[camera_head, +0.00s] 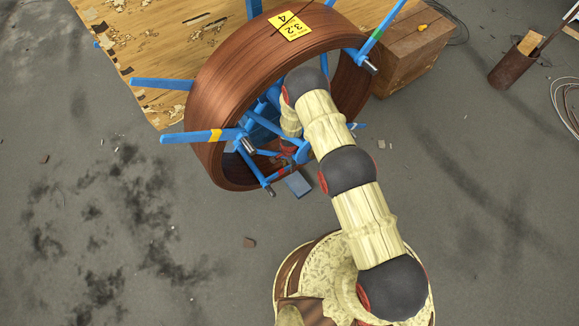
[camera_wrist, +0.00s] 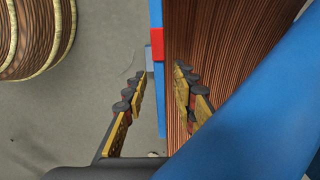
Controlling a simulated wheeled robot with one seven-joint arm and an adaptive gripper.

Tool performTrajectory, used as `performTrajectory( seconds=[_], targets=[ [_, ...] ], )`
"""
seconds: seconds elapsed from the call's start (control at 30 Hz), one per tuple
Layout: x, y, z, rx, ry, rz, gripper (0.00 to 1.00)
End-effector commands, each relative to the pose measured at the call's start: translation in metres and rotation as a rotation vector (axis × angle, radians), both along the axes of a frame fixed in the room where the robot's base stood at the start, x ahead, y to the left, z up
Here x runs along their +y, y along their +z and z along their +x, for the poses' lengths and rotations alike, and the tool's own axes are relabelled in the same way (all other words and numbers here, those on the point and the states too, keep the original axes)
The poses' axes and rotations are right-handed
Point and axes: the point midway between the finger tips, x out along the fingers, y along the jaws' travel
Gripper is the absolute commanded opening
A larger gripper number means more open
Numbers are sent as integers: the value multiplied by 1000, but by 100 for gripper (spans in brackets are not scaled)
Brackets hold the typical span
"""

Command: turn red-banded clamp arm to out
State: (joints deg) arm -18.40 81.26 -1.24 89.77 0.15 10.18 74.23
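The red-banded clamp arm (camera_wrist: 156,80) is a narrow blue bar with a red band (camera_wrist: 157,44) in the wrist view. It runs lengthwise beside the wound brown coil (camera_wrist: 215,60). My gripper (camera_wrist: 159,72) is open, with one finger on each side of the bar. A gap shows between the left finger and the bar; I cannot tell whether the right finger touches it. In the head view, the coil (camera_head: 215,95) carries several blue arms, and my arm reaches into its opening. Small red parts (camera_head: 284,170) show low inside, but the gripper there is mostly hidden.
A yellow-banded arm (camera_head: 190,137) and a green-banded arm (camera_head: 383,28) stick out from the coil. A large blue part (camera_wrist: 265,110) fills the wrist view's lower right. A wooden crate (camera_head: 412,50) stands right of the coil. The floor at left is mostly clear.

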Motion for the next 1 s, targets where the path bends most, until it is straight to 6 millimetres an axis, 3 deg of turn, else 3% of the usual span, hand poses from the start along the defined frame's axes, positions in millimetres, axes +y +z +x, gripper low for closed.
performTrajectory(
  seconds=[0.27,0.77,1.0],
  targets=[
    [0,-2,0,-1,0,1,27],
    [0,-2,0,0,0,0,0],
    [0,-1,0,-1,0,1,0]
  ],
)
